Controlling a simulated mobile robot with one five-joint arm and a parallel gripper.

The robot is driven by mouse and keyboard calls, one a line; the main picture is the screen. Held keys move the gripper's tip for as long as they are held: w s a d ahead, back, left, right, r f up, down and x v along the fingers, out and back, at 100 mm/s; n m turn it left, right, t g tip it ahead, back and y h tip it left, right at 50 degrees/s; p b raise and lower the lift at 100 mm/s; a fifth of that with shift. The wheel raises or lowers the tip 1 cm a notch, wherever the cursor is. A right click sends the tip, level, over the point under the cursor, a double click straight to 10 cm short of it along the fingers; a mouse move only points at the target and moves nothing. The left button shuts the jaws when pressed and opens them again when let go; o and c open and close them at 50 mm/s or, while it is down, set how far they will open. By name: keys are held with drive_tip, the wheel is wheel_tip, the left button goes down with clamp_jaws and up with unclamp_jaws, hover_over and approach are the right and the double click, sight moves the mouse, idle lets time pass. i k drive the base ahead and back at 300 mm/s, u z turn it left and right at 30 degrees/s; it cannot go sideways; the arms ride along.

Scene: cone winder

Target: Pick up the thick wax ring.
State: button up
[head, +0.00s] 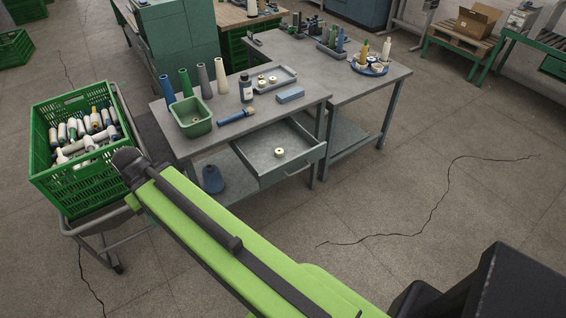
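Two more pale rings, a left one (261,82) and a right one (272,79), lie in a shallow grey tray (285,74) on the tabletop. They are too small to tell which is the thick wax ring. My green arm reaches from the bottom of the view towards the left, in front of the table.
A green crate (42,165) full of bobbins stands on a cart at left. On the table (300,112) are several cones, a green bin (191,130), a dark bottle (246,87) and a blue block (290,95).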

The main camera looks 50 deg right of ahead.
sight(278, 152)
drive_tip(key=z, duration=0.15)
drive_tip(key=i, duration=1.35)
drive_tip(key=u, duration=0.1)
